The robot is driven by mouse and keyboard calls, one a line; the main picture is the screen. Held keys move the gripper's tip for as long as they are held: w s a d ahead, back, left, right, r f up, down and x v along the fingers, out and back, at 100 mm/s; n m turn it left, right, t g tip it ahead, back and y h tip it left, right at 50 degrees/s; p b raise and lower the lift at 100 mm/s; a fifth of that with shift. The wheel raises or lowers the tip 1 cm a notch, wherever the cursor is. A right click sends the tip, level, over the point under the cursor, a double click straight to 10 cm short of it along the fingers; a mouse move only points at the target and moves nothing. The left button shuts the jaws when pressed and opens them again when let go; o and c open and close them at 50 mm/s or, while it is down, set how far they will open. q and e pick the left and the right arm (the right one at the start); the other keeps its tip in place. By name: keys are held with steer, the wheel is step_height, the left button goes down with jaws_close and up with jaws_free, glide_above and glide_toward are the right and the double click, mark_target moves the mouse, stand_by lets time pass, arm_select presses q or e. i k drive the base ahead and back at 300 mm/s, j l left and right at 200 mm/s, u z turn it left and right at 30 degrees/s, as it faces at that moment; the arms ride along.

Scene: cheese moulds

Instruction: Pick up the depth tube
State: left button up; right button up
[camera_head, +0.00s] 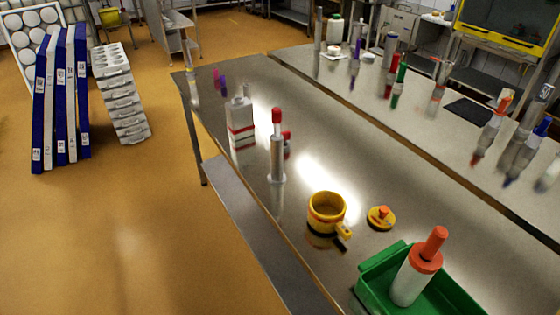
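I cannot tell for sure which object is the depth tube. A slim grey tube with a red top (277,160) stands upright on the near steel table, with a second red top just behind it. A thicker white tube with an orange-red collar and handle (412,281) stands tilted in a green tray (372,284) at the table's front right. Neither of my grippers is in view, and nothing is seen touching either tube.
On the near table (330,160) stand a white bottle with red bands (240,128), a yellow mug-like cup (326,213) and a small yellow lid with an orange knob (381,217). Several tubes stand along the far table. Orange floor (130,230) is clear at left.

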mark_target(276, 177)
steer(key=j+z, duration=0.1)
steer(key=z, duration=0.25)
steer(key=i+j+z, duration=0.1)
steer(key=z, duration=0.25)
steer(key=j+z, duration=0.15)
steer(key=z, duration=0.25)
steer(key=j+z, duration=0.4)
steer(key=j, duration=0.5)
steer(key=k+j+z, duration=0.1)
steer(key=j+z, duration=0.35)
steer(key=j, duration=0.4)
steer(key=k+j, duration=0.1)
steer(key=j, duration=0.85)
steer(key=k+j, duration=0.15)
steer(key=j, duration=0.35)
